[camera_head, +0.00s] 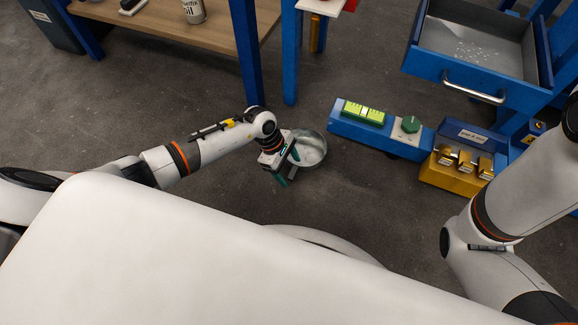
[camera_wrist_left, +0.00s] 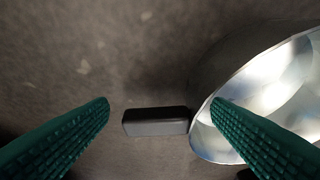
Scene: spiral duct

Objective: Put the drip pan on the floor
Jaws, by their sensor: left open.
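The drip pan (camera_head: 315,147) is a round, shiny metal pan. It appears to rest on the grey floor, just right of my left gripper (camera_head: 289,166). In the left wrist view the pan (camera_wrist_left: 262,85) fills the right side, and its short dark handle (camera_wrist_left: 155,122) sticks out leftwards. My left gripper is open, with its green ribbed fingers on either side of the handle. The right finger overlaps the pan's rim in that view; I cannot tell whether they touch. My right arm shows at the right, but its gripper is out of view.
A blue bench part with a green level (camera_head: 362,113) and a yellow padlock box (camera_head: 456,168) lie right of the pan. A blue open drawer (camera_head: 470,60) juts out at upper right. A wooden-topped table (camera_head: 160,25) stands at upper left. Floor left of the pan is clear.

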